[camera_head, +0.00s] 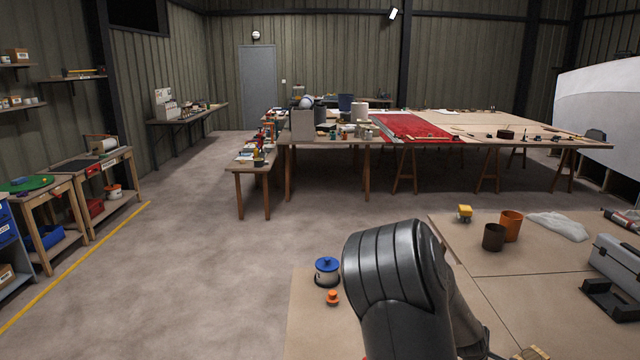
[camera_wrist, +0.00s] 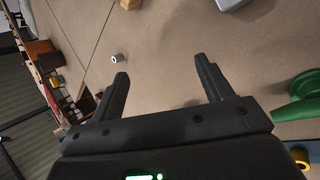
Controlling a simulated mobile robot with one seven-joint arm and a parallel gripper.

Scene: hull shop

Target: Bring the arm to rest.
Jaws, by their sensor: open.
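My gripper (camera_wrist: 162,85) shows in the wrist view with its two black fingers spread apart. Nothing is between the fingers. It is over a tan work surface (camera_wrist: 170,45), and I cannot tell the exact height. In the head view my dark arm rises at the bottom centre and bends down to the right. The gripper itself is mostly hidden behind the arm there.
On the near table (camera_head: 530,290) stand a blue-lidded pot (camera_head: 327,272), an orange knob-like piece (camera_head: 332,297), a brown cup (camera_head: 493,238), an orange cup (camera_head: 511,226) and a grey toolbox (camera_head: 615,262). A green object (camera_wrist: 298,98) is right of the fingers. Open floor (camera_head: 190,260) lies left.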

